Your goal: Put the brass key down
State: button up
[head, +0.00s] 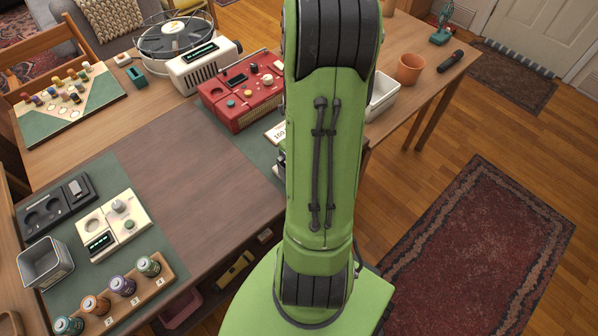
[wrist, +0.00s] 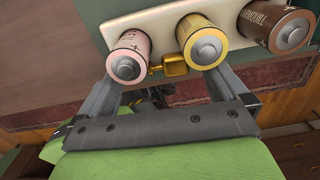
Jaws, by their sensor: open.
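A small brass-coloured piece (wrist: 170,66), which looks like the brass key, shows in the wrist view between a pink-ended cell and a yellow-ended cell. It is partly hidden, so I cannot tell its full shape or what it rests on. My gripper (wrist: 165,84) is open, with its two fingers spread apart on either side of the brass piece. No finger is seen closed on it. In the head view my green arm hides the gripper and the place under it.
The pink cell (wrist: 129,58), yellow cell (wrist: 203,46) and brown cell (wrist: 290,32) stand close by at a pale holder (wrist: 165,30). A red device (head: 240,92) and white tray (head: 381,96) flank my arm. The brown tabletop (head: 190,160) has clear room.

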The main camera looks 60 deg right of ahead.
jog(key=c, duration=1.2)
jog(key=shift+r, duration=0.15)
jog(key=shift+s+r+p, duration=0.15)
jog(key=shift+r+p, duration=0.15)
jog(key=shift+p, duration=0.1)
notch_tip(320, 180, up, 7)
jog(key=p, duration=0.3)
jog(key=s+a+b, duration=0.1)
jog(key=s+b, duration=0.1)
jog(key=s, duration=0.4)
jog(key=s+a+b, duration=0.2)
jog(key=s, duration=0.5)
jog(key=s+a+b, duration=0.1)
jog(key=s, duration=0.5)
jog(key=shift+s+a+f+b, duration=0.15)
jog(key=shift+a+f+b, duration=0.05)
jog(key=shift+f+b, duration=0.2)
